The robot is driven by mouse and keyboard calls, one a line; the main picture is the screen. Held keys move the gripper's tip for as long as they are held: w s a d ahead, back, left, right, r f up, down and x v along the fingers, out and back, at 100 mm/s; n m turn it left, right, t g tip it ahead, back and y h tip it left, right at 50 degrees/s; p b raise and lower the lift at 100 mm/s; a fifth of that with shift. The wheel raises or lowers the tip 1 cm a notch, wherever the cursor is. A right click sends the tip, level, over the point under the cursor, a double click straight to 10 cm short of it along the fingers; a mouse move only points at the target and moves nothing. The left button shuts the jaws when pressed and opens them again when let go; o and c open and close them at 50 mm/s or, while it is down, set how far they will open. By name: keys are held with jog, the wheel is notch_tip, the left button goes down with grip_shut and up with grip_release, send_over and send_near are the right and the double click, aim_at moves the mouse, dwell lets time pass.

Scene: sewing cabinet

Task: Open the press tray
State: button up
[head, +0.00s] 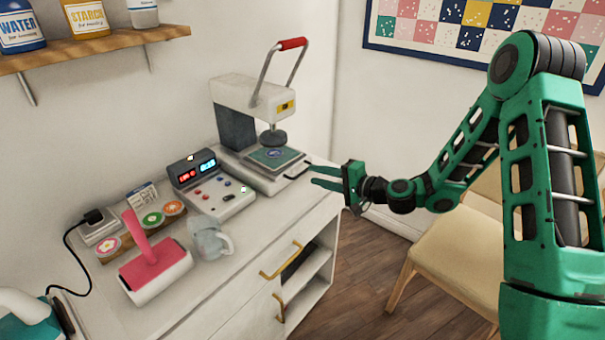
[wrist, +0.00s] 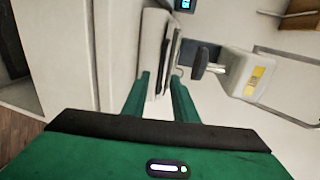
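The white heat press (head: 238,103) stands at the back right of the cabinet top, its red-gripped lever (head: 292,44) raised. Its tray (head: 262,175) carries a green patch (head: 275,156) under the round dark pad (head: 273,137). A dark handle (head: 297,171) is on the tray's front edge. My gripper (head: 311,173) is open, its two green fingers pointing at the handle from the right, tips very close to it. In the wrist view, my gripper (wrist: 160,84) is open with the tray edge (wrist: 172,62) ahead between the fingers; I cannot tell whether they straddle the handle.
A control box (head: 212,186) with red and blue displays stands left of the press. A chair (head: 455,250) stands right of the cabinet, below my arm. The floor between is clear.

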aim_at(303, 172)
jog(key=shift+x, duration=3.2)
jog(key=shift+s, duration=0.1)
grip_shut()
jog(key=shift+f, duration=0.1)
